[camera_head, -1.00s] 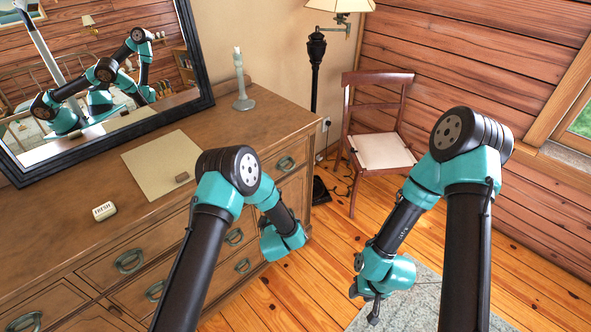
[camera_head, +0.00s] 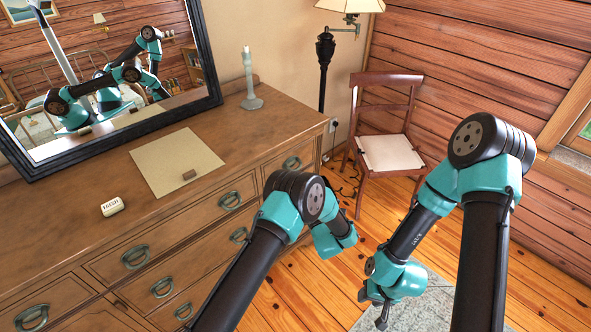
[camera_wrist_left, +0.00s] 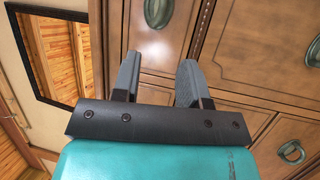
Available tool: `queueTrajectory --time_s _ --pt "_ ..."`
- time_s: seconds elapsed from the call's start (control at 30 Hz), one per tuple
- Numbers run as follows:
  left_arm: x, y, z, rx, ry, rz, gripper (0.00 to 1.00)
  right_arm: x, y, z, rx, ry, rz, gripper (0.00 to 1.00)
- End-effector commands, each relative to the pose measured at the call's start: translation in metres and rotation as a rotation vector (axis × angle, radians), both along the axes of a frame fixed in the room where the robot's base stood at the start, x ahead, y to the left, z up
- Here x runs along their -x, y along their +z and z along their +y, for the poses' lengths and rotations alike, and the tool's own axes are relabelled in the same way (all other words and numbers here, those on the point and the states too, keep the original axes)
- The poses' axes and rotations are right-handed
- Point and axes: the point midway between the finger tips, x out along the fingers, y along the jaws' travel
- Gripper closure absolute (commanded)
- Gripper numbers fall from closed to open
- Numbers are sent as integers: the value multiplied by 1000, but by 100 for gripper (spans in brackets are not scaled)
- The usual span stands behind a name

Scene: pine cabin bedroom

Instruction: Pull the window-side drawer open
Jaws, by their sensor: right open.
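The wooden dresser (camera_head: 150,212) has several drawers with oval metal pulls. The drawer at its right end, toward the window, shows its pull (camera_head: 292,162) in the head view and looks closed. My left arm covers part of the dresser front below it. My left gripper (camera_wrist_left: 157,78) is open and empty in the left wrist view, its fingers apart in front of drawer fronts; a pull (camera_wrist_left: 158,12) shows beyond them. In the head view its fingers are hidden. My right gripper (camera_head: 374,305) is open and empty, low over the rug, away from the dresser.
A candlestick (camera_head: 250,90), a paper sheet (camera_head: 160,172) with a small brown block (camera_head: 189,175), and a white "FRESH" block (camera_head: 112,207) are on the dresser top beside a mirror (camera_head: 110,122). A chair (camera_head: 388,152) and a floor lamp (camera_head: 326,65) stand beyond.

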Motion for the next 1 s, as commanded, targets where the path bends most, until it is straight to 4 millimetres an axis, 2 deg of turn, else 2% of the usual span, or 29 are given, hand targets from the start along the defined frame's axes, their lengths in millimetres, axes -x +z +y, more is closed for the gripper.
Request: queueTrajectory --time_s 0.8,1.0 --pt "-124 24 45 0 2 -1 60 0 0 0 0 0 0 57" --pt "-145 28 51 0 1 -1 60 0 0 0 0 0 0 57"
